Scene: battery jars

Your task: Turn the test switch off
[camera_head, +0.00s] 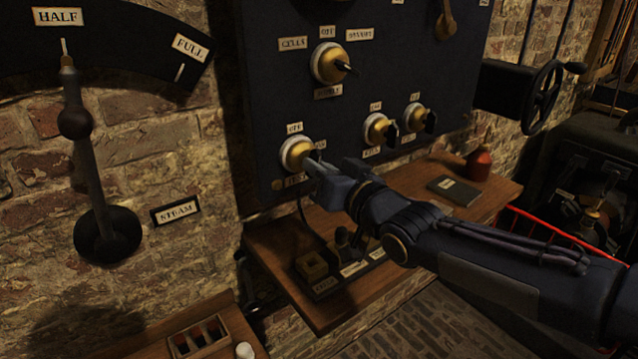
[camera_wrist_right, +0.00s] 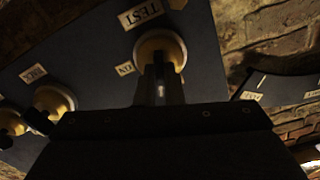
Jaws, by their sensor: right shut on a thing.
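The test switch (camera_head: 293,153) is the lower left knob on the dark panel, a round brass and white base with a label reading OFF above it and a partly covered label below. In the right wrist view the same switch (camera_wrist_right: 153,42) shows beside the TEST label, with an ON label to its left. My right gripper (camera_head: 317,166) is at the switch, its fingers (camera_wrist_right: 160,85) shut on the switch's handle. The handle is mostly hidden between the fingers, so its exact angle is hard to tell. My left gripper is not in view.
Two similar switches (camera_head: 376,130) (camera_head: 413,116) sit to the right, and a larger selector (camera_head: 327,64) is above. A wooden shelf (camera_head: 405,282) below holds a notebook (camera_head: 453,190) and a red bottle (camera_head: 478,164). A steam lever (camera_head: 88,170) stands left.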

